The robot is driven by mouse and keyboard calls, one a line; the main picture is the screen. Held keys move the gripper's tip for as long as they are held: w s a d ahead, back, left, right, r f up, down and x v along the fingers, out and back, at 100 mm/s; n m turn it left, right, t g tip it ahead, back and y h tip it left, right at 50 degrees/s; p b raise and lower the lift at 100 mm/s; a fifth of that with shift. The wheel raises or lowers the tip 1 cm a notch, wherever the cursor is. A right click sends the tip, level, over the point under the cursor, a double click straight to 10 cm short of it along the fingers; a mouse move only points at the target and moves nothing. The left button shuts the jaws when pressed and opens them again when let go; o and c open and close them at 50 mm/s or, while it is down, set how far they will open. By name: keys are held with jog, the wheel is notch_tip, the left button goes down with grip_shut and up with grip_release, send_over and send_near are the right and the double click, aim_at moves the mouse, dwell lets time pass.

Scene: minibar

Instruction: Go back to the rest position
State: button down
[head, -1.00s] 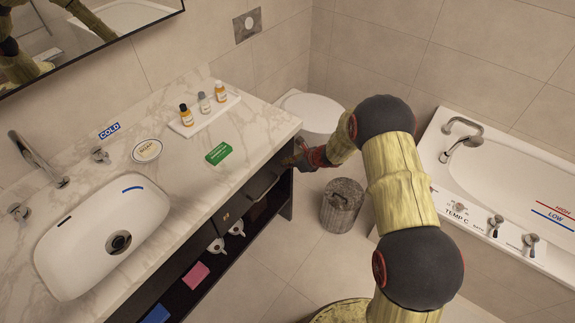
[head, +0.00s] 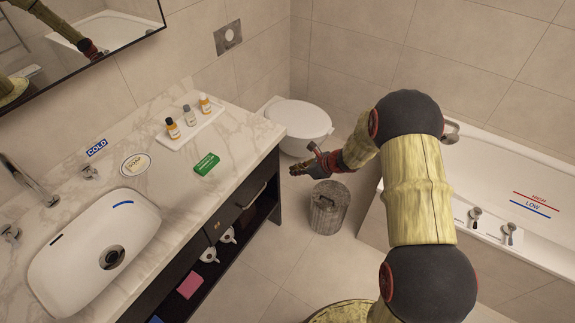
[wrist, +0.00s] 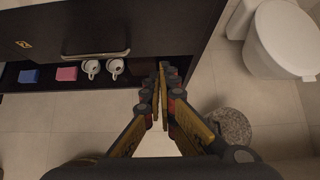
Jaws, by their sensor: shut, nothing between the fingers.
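My gripper (head: 297,170) is shut and empty. In the head view it is in the air to the right of the vanity's end, above and left of the wicker bin (head: 328,207) and in front of the toilet (head: 299,125). In the wrist view the two fingers of my gripper (wrist: 162,72) meet at their tips, with nothing between them. The vanity drawer (wrist: 95,57) is ahead and to the left in that view.
The marble counter (head: 235,135) holds a white sink (head: 75,265), a tray of bottles (head: 213,117), a green box (head: 206,164) and a round soap (head: 135,165). The bathtub (head: 500,175) is at right. Open floor lies around the bin.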

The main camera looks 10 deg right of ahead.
jog(key=shift+s+r, duration=0.1)
jog(key=s+a+f+n+g, duration=0.1)
jog(key=s+a+n+g, duration=0.15)
jog(key=s+n, duration=0.45)
jog(key=s+r+n+g, duration=0.3)
jog(key=s+r+n, duration=0.35)
jog(key=s, duration=0.25)
jog(key=s+d+r+n+t+h, duration=0.1)
jog(key=s+r+n+t+h, duration=0.1)
jog(key=s+r+n, duration=0.4)
jog(key=s+d+r+n+t+h, duration=0.2)
jog(key=s+r+n+h, duration=0.2)
jog(key=s+r, duration=1.1)
notch_tip(320, 180, up, 8)
jog(key=n, duration=0.3)
jog(key=shift+s+f+t, duration=0.15)
jog(key=shift+s+t, duration=0.05)
jog(key=shift+t, duration=0.15)
jog(key=shift+n, duration=0.25)
